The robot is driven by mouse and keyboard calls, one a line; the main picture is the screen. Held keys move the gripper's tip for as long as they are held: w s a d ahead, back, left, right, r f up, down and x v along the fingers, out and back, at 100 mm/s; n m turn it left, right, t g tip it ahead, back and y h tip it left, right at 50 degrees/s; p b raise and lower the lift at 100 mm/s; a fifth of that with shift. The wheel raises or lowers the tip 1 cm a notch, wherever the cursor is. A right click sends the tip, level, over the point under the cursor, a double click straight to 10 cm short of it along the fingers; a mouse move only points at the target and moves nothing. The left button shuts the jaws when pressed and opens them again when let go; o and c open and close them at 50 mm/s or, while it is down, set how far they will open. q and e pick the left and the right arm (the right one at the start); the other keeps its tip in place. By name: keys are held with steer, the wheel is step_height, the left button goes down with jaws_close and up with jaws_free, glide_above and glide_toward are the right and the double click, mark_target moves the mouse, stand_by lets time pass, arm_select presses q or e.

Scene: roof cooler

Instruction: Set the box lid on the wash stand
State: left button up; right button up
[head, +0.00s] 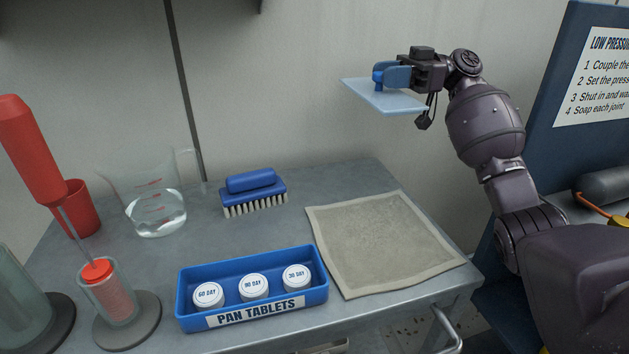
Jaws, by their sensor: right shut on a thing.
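The box lid (387,97) is a flat, pale blue, see-through panel with a blue knob on top. My right gripper (380,78) is shut on the lid's knob and holds the lid in the air, roughly level, above the back right of the grey table. The lid is well clear of the table and of the cloth below it. I cannot tell for sure which surface is the wash stand; the grey table (240,232) is the only large bench top in view. My left gripper is not in view.
On the table are a beige cloth (383,243), a blue scrubbing brush (254,194), a clear jug of water (156,212), a red cup (80,210) and a blue "PAN TABLETS" tray (252,289) with white-lidded jars. A red-handled tool (30,148) stands at left. A blue sign panel (560,140) stands right.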

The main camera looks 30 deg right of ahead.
steer(key=shift+f, duration=0.4)
step_height(320, 180, down, 14)
steer(key=b, duration=0.3)
steer(key=shift+r, duration=0.2)
steer(key=shift+f, duration=0.3)
step_height(320, 180, down, 5)
steer(key=shift+b, duration=0.8)
steer(key=shift+f, duration=0.1)
steer(key=shift+c, duration=0.4)
steer(key=o, duration=0.8)
steer(key=shift+c, duration=0.2)
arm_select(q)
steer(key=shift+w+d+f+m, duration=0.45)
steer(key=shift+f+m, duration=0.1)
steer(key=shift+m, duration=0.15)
arm_select(e)
steer(key=shift+o, duration=1.2)
